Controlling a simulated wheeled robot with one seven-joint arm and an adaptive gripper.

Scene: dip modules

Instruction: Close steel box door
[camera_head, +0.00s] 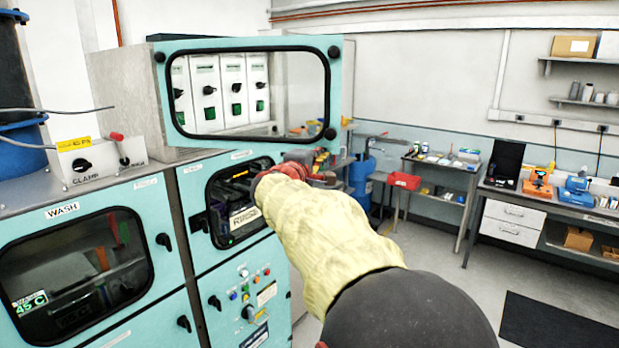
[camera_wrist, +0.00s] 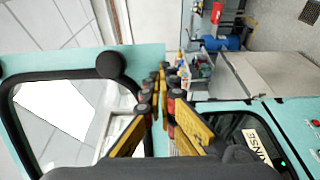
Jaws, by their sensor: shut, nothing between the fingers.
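The steel box (camera_head: 125,95) sits on top of the teal cabinet at the left. Its teal door (camera_head: 240,45) has a large black-rimmed window and stands open, its right side reaching out past the box. White modules (camera_head: 206,90) with green parts show through the glass. In the wrist view the door (camera_wrist: 60,60) fills the left, with a round black knob near its corner. My gripper (camera_wrist: 168,85) has yellow and black fingers, shut and empty, near the door's edge; I cannot tell whether they touch it. In the head view my yellow-sleeved arm hides most of the gripper.
Below the door is the rinse window (camera_head: 238,200) in the teal cabinet, with a control panel under it. The wash unit (camera_head: 75,270) and clamp box (camera_head: 88,160) are at the left. Benches (camera_head: 440,165) line the back wall. Open floor lies at the right.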

